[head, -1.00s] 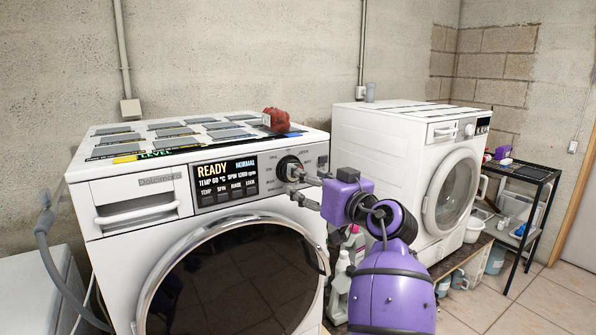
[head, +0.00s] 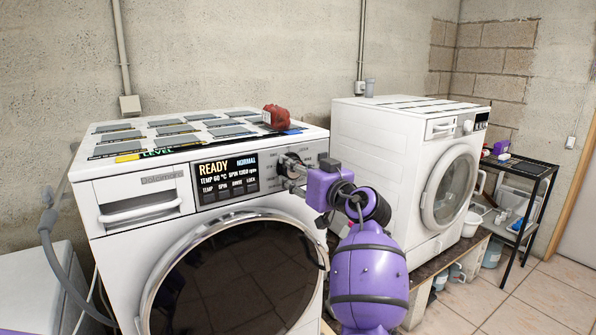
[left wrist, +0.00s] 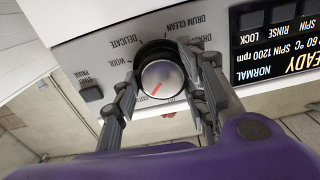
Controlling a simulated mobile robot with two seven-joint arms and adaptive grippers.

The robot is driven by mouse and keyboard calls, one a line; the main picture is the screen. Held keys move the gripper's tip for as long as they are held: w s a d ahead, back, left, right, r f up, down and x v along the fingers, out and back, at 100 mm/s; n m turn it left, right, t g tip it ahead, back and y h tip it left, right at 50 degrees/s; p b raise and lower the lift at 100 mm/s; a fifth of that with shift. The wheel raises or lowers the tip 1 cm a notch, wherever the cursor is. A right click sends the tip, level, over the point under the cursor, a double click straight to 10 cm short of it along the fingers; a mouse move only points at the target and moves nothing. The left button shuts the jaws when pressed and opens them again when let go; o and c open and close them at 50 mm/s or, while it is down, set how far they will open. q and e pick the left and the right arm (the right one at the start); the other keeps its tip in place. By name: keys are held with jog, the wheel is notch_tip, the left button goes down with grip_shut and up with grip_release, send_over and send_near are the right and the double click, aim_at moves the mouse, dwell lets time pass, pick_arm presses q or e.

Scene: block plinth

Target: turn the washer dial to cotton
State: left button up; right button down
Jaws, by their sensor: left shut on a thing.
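The washer (head: 110,245) stands at the left with its dial on the front panel, right of the display (head: 225,180). The display reads READY and NORMAL. My left gripper (head: 291,176) reaches in from the right and is shut on the dial. In the left wrist view the silver dial (left wrist: 162,78) sits between the two grey fingers of the left gripper (left wrist: 166,84). Its red mark points to the lower left of that picture. WOOL, DELICATE and DRUM CLEAN show around it; the fingers hide other labels. My right gripper is not in view.
A red object (head: 276,118) and several grey panels lie on the washer top. A second white machine (head: 385,150) stands behind at the right. A black shelf rack (head: 520,190) stands farther right. The tiled floor (head: 535,290) at lower right is open.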

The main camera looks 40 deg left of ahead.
pick_arm(q)
jog(key=n+b, duration=0.1)
jog(key=b, duration=0.2)
jog(key=shift+r+n, duration=0.1)
jog(key=shift+n, duration=0.2)
jog(key=o, duration=1.1)
jog(key=shift+w, duration=0.1)
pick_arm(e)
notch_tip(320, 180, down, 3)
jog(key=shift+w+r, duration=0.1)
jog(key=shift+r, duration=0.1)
pick_arm(q)
jog(key=v, duration=1.2)
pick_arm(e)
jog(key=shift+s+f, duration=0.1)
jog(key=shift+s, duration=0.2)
